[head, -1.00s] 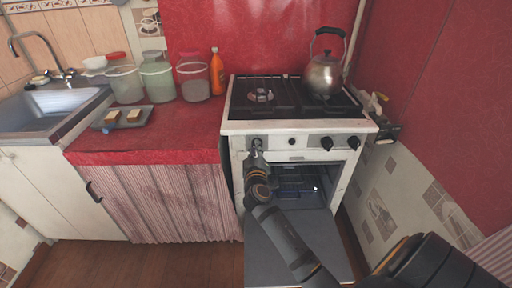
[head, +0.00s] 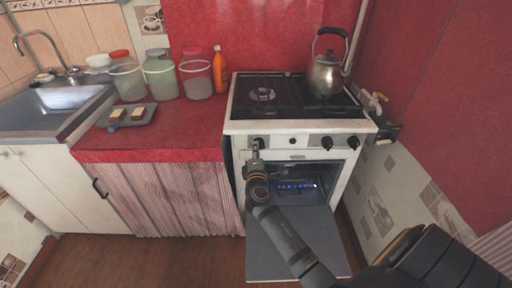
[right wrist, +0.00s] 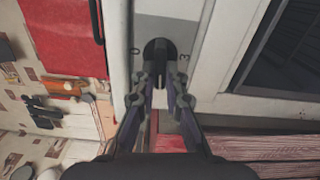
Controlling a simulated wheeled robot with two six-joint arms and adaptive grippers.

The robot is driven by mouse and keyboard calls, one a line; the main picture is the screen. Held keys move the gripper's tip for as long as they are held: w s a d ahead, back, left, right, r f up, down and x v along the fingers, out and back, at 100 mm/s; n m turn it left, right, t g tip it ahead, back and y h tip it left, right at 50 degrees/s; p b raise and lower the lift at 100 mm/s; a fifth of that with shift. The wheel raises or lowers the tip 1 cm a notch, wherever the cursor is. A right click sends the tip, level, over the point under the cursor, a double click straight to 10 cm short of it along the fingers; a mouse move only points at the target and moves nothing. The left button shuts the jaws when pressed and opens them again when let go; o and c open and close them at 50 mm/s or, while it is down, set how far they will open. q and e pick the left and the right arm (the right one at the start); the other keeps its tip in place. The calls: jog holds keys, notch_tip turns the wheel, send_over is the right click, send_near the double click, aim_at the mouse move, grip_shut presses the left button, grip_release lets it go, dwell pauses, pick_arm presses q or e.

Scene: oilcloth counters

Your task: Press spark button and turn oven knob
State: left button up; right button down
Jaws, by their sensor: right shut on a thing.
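The white stove (head: 300,127) stands at the centre in the head view. My right gripper (head: 256,148) reaches the left end of its front panel. In the right wrist view, my right gripper (right wrist: 159,80) is shut on a black oven knob (right wrist: 158,50), with markings on the panel beside it. The oven door (head: 300,245) hangs open, and a row of small bright blue points (head: 290,186) shows inside the oven. My left gripper is not in view.
Two more black knobs (head: 326,142) sit at the panel's right. A kettle (head: 325,76) stands on the back right of the hob. A red counter (head: 185,130) with jars, an orange bottle (head: 219,72) and a tray (head: 145,118) is on the left.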

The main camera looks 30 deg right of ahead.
pick_arm(q)
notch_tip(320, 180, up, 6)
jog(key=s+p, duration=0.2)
jog(key=p, duration=0.5)
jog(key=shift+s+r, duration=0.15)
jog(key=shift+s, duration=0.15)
pick_arm(e)
jog(key=shift+s+d+f+n, duration=0.1)
jog(key=shift+d+f+n, duration=0.1)
jog(key=shift+n, duration=2.55)
jog(key=shift+s+d+f+n, duration=0.1)
jog(key=shift+s+f+n, duration=0.1)
jog(key=shift+n, duration=2.6)
jog(key=shift+s+d+f+n, duration=0.1)
jog(key=shift+d+f+n, duration=0.1)
jog(key=shift+n, duration=2.55)
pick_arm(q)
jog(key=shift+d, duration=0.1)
pick_arm(e)
jog(key=shift+f+n, duration=0.1)
jog(key=shift+n, duration=0.2)
jog(key=c, duration=1.4)
grip_release()
jog(key=v, duration=1.2)
